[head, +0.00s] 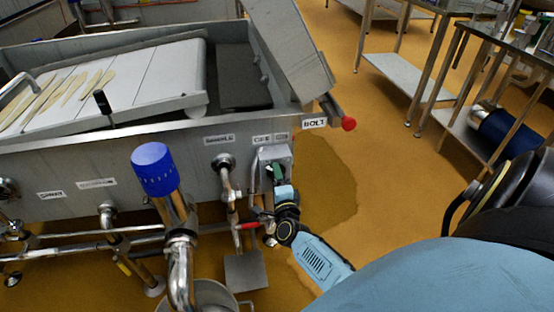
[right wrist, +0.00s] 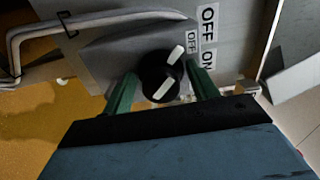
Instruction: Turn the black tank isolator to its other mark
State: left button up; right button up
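The black tank isolator (right wrist: 160,76) is a round knob with two white marks on it, on a grey housing in the right wrist view. OFF and ON labels (right wrist: 208,30) are beside it on the right. My right gripper (right wrist: 160,72) has its two green fingers on either side of the knob, with a narrow gap seen at the left finger; contact on the right is unclear. In the head view my right gripper (head: 277,174) is at the grey isolator housing (head: 272,154) on the tank front, and hides the knob. My left gripper is not in view.
The steel tank (head: 130,150) spans the left. A blue-capped valve (head: 154,170) and pipes stand left of the gripper. Floor to the right is clear up to steel tables (head: 405,75).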

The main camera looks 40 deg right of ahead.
jog(key=shift+s, duration=0.1)
jog(key=shift+s+a, duration=0.2)
pick_arm(q)
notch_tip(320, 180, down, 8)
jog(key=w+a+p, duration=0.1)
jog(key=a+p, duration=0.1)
jog(key=p, duration=0.1)
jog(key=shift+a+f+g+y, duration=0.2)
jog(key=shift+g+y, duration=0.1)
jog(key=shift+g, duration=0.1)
pick_arm(e)
jog(key=v, duration=1.2)
jog(key=shift+s, duration=0.35)
jog(key=shift+a, duration=0.15)
